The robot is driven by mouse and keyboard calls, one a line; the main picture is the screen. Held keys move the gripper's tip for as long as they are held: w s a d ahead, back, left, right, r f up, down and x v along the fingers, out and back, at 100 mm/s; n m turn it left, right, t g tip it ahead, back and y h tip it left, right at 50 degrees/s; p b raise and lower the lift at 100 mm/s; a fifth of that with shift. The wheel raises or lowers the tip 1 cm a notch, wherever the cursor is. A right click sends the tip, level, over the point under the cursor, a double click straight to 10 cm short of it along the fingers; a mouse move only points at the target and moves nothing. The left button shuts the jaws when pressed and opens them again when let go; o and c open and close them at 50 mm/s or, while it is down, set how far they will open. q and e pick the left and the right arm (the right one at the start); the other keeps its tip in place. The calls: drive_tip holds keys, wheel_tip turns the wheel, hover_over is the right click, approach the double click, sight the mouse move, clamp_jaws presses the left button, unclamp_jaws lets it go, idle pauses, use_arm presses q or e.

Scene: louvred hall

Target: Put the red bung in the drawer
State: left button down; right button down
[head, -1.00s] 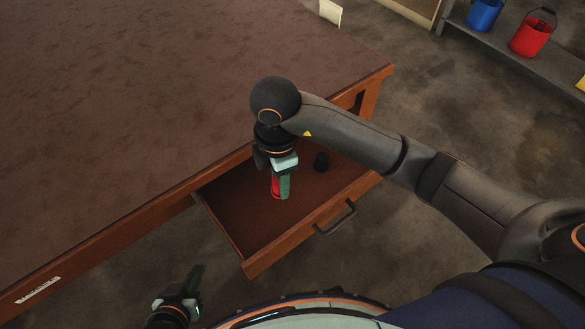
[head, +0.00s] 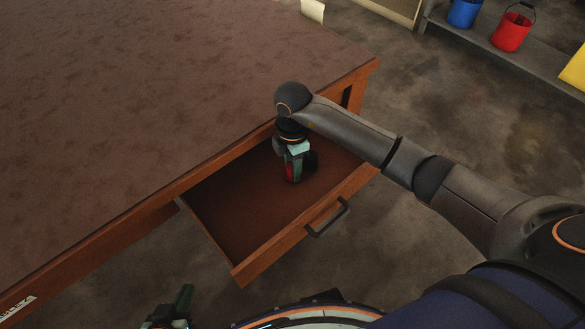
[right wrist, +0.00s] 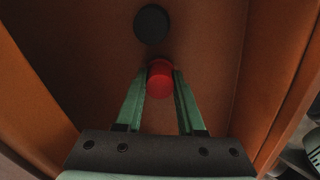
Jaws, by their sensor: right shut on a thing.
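The red bung (right wrist: 160,76) is between the green fingertips of my right gripper (right wrist: 160,88), which is shut on it. In the head view my right gripper (head: 293,173) reaches down into the open drawer (head: 235,215), toward its right part, and little of the bung shows. I cannot tell whether the bung touches the drawer floor. My left gripper (head: 182,308) is low at the left, outside the drawer and partly cut off by the frame edge; its opening is unclear.
A black round object (right wrist: 151,24) lies in the drawer just beyond the bung. The drawer's left part is clear. The brown table (head: 150,100) has a wide bare top. Blue (head: 464,13) and red (head: 511,32) buckets stand on a shelf at the upper right.

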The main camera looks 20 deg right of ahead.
use_arm(q)
drive_tip(key=shift+w+a, duration=0.1)
use_arm(e)
drive_tip(key=shift+f, duration=0.3)
drive_tip(key=c, duration=1)
unclamp_jaws()
drive_tip(key=shift+f, duration=0.1)
use_arm(q)
drive_tip(key=shift+w+r, duration=0.2)
drive_tip(key=shift+r, duration=0.05)
use_arm(e)
drive_tip(key=o, duration=0.5)
wheel_tip(320, 180, up, 11)
drive_tip(key=shift+r+p, duration=0.15)
drive_tip(key=shift+p, duration=1.1)
use_arm(q)
drive_tip(key=shift+d+r, duration=0.35)
drive_tip(key=shift+r, duration=0.4)
use_arm(e)
drive_tip(key=shift+r, duration=0.6)
